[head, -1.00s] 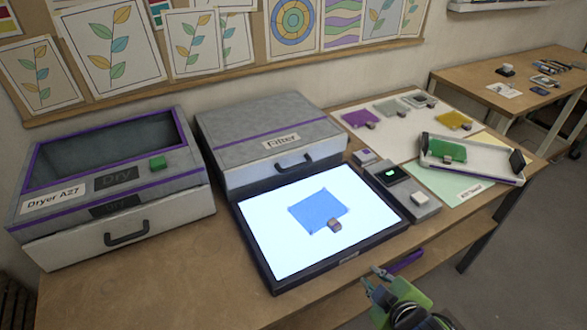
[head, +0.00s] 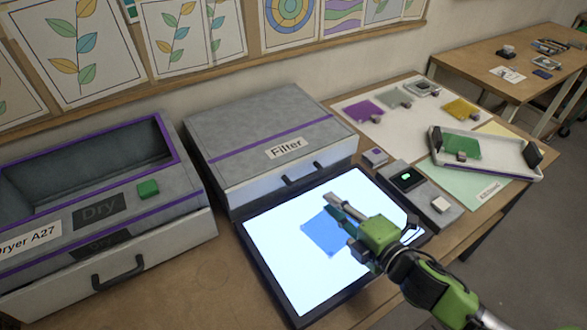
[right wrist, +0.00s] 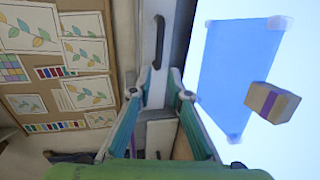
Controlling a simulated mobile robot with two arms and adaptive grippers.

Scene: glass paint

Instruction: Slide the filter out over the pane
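The filter unit (head: 262,146) is a grey box with a purple stripe and a "Filter" label; its front drawer with a dark handle (head: 303,174) looks shut. In front of it lies a bright light panel (head: 290,275) bearing a blue pane (head: 322,234). The right wrist view shows the pane (right wrist: 238,65) with a small block (right wrist: 272,102) at its edge, and the handle (right wrist: 160,42) ahead of the fingers. My right gripper (head: 338,210) is open and empty above the panel, short of the handle; its fingers (right wrist: 157,85) are apart. My left gripper is out of view.
A grey dryer (head: 95,215) stands to the left. To the right are a small control box (head: 425,195) with a green display, a white tray (head: 500,168) holding a green pane, and a white sheet with several coloured panes. Bare tabletop shows left of the panel.

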